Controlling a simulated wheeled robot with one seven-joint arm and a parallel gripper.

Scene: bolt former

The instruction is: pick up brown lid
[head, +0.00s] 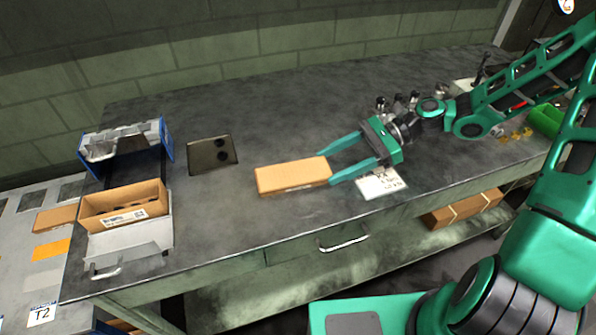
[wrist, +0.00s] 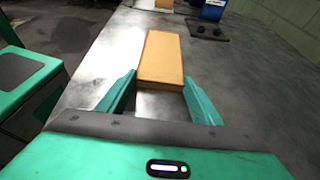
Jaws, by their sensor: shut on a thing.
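The brown lid (head: 292,176) is a long, plain cardboard-coloured block shape over the middle of the workbench. In the wrist view the lid (wrist: 162,58) stretches straight ahead from my fingers. My gripper (head: 329,168) reaches in from the right, its two green fingers on either side of the lid's near end. In the wrist view my gripper (wrist: 161,82) is shut on that end, one finger at each side. I cannot tell for sure whether the lid touches the bench or is just above it.
An open brown box (head: 123,206) sits in a grey metal holder at the bench's left end. Behind it is a blue-sided bin (head: 163,146). A dark plate with two round spots (head: 212,154) lies between bin and lid. A white label (head: 380,184) lies beneath my gripper.

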